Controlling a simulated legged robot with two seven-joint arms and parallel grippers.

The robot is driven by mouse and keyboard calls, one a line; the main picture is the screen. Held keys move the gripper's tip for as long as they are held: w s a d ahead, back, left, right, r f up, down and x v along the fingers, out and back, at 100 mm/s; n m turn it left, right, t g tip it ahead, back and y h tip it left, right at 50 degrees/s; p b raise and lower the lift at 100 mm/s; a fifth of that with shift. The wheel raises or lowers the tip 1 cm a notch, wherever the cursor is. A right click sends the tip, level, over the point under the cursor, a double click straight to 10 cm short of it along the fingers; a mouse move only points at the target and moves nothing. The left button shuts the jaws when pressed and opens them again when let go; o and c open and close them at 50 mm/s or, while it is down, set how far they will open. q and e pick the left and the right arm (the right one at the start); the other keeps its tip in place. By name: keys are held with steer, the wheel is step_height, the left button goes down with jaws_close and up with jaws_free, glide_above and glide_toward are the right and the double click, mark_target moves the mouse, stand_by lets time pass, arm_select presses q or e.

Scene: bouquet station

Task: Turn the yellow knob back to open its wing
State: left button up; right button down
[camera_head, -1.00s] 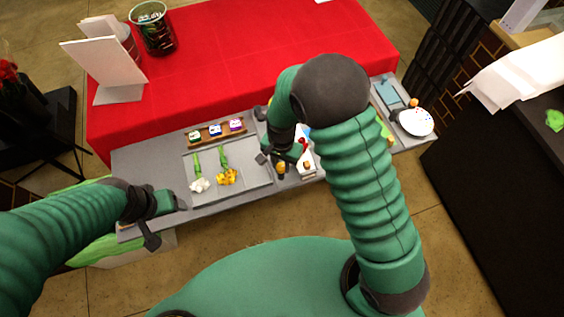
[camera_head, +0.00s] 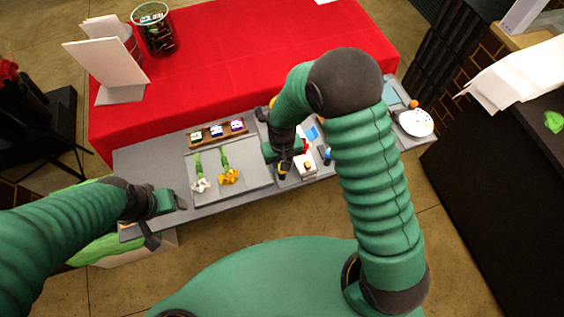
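A small yellow knob-like piece (camera_head: 282,176) shows at the front of the grey work table, just below my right gripper (camera_head: 283,165). The gripper's dark fingers partly cover that spot, so I cannot tell whether they touch it or how far they are apart. Another yellow bit (camera_head: 272,101) shows behind my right wrist, mostly hidden. I cannot make out a wing. My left gripper (camera_head: 166,221) is open and empty at the table's left front edge.
A grey tray (camera_head: 252,180) holds a white flower (camera_head: 201,185) and a yellow-orange flower (camera_head: 229,177). A rack (camera_head: 205,141) with several small boxes stands behind. A white block with an orange top (camera_head: 307,167) and a blue piece (camera_head: 326,153) lie right of my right gripper.

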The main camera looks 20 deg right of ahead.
steer(key=n, duration=0.4)
steer(key=shift+s+n+p, duration=0.15)
steer(key=shift+n+p, duration=0.15)
steer(key=shift+p, duration=0.05)
steer(key=n, duration=0.4)
steer(key=shift+p, duration=0.4)
steer(key=shift+n, duration=0.3)
steer(key=c, duration=1.4)
jaws_free()
steer(key=o, duration=0.3)
steer(key=shift+r, duration=0.1)
